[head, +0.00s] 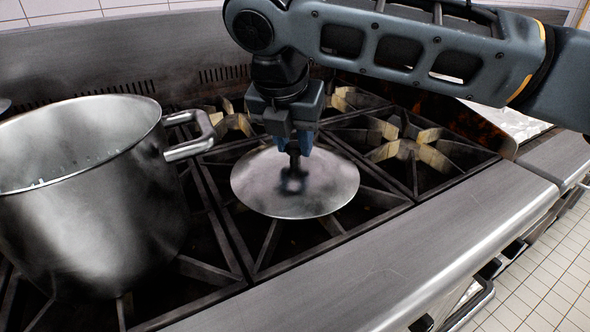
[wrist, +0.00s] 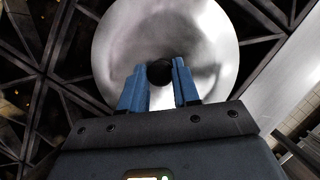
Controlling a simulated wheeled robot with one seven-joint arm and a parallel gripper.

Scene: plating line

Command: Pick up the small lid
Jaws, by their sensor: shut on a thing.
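The small lid (head: 258,187) is a round, shiny metal disc with a dark knob at its centre. In the head view it is over the stove's front middle grate; I cannot tell whether it rests on the grate or is slightly above it. My gripper (head: 293,148) points down over the lid's middle, with its blue fingers shut on the knob. In the wrist view the lid (wrist: 205,30) fills the upper middle, and the black knob (wrist: 159,72) is between the two blue fingertips of my gripper (wrist: 160,80).
A large steel pot (head: 85,205) stands on the stove at the left, its handle (head: 190,148) reaching toward the lid. Dark grates (head: 415,150) with open burners lie to the right and behind. A bare steel ledge (head: 400,255) runs along the stove's front.

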